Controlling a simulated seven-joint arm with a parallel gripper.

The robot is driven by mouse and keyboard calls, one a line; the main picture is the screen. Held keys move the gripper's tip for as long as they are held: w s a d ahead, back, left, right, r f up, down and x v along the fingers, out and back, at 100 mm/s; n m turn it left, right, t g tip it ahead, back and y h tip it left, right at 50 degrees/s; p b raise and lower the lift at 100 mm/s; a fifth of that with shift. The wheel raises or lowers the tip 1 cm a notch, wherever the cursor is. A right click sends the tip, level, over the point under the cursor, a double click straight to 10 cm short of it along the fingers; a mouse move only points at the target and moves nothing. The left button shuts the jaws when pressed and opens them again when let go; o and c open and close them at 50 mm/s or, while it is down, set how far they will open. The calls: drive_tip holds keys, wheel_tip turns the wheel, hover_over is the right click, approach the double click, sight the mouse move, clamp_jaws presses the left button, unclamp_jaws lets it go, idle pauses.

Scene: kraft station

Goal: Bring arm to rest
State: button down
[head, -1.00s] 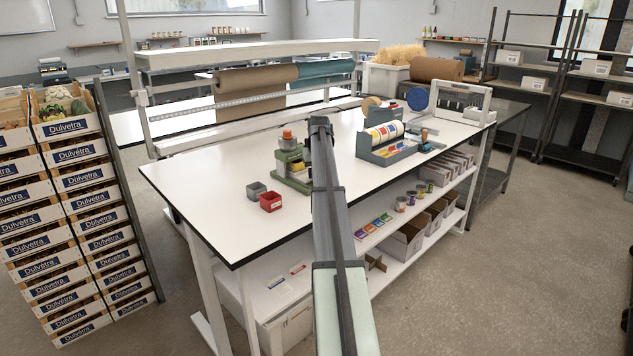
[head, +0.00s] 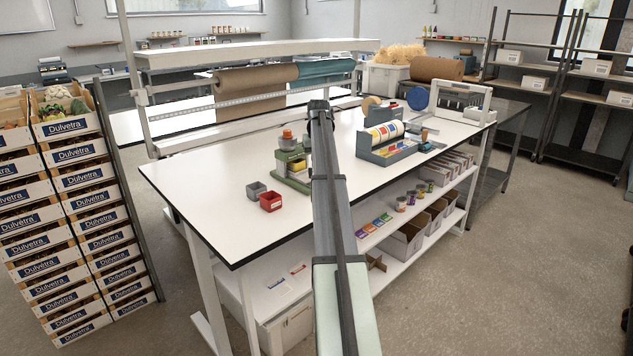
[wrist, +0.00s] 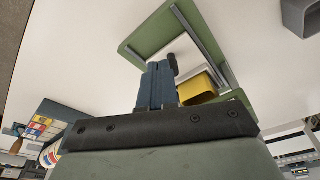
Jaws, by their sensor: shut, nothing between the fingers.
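My arm (head: 330,200) reaches up from the bottom middle of the head view over the white workbench (head: 215,180). My gripper's fingers do not show clearly in the head view. In the wrist view my gripper (wrist: 156,70) is shut and empty, its dark blue fingers together. Beyond it in that view is a green stand (wrist: 148,38) with a yellow part (wrist: 197,90). In the head view this green stand (head: 293,181) is on the bench just left of my arm. I cannot tell the gap between the fingers and the stand.
A grey dispenser with coloured labels (head: 388,148) stands right of my arm. Stacked crates (head: 75,155) are at the far left. The bench's front left is bare.

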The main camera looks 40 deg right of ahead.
drive_tip(key=shift+r, duration=0.9)
